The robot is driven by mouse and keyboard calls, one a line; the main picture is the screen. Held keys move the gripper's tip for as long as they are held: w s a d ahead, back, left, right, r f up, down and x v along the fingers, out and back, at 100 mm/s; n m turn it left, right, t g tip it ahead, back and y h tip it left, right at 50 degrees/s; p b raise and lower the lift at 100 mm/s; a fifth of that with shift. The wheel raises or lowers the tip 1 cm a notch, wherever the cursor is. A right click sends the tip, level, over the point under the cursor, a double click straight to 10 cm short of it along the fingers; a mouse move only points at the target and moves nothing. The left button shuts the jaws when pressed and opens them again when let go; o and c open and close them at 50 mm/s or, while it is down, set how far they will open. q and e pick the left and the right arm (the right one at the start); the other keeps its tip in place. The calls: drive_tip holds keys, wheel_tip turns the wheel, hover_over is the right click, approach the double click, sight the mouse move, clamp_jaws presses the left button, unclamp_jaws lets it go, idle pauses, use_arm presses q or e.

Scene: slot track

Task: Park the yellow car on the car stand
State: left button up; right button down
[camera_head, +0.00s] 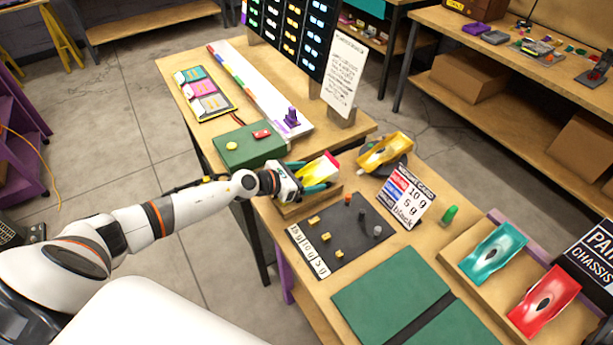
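My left gripper (314,178) reaches over the near edge of the table, its teal fingers on either side of a yellow wedge-shaped car (312,170) with a white and red end. The fingers look closed on it and hide part of its sides. A low wooden block (296,210), possibly the car stand, is just below; I cannot tell whether the car touches it. Another yellow car-like shell (385,150) with a dark opening lies tilted on a dark round base to the right. My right gripper is not in view.
A green box (243,147) stands left of the gripper. A dark mat (338,238) with small weights lies in front, beside a printed card (408,197). Teal (493,252) and red (543,303) shells lie in a wooden tray. A purple piece (291,117) stands on the white track.

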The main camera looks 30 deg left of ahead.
use_arm(q)
drive_tip(key=shift+o, duration=0.5)
drive_tip(key=shift+s, duration=0.1)
drive_tip(key=shift+s+a, duration=0.2)
drive_tip(key=b+v, duration=0.3)
drive_tip(key=v, duration=0.8)
drive_tip(key=shift+r, duration=0.25)
drive_tip(key=shift+s, duration=0.1)
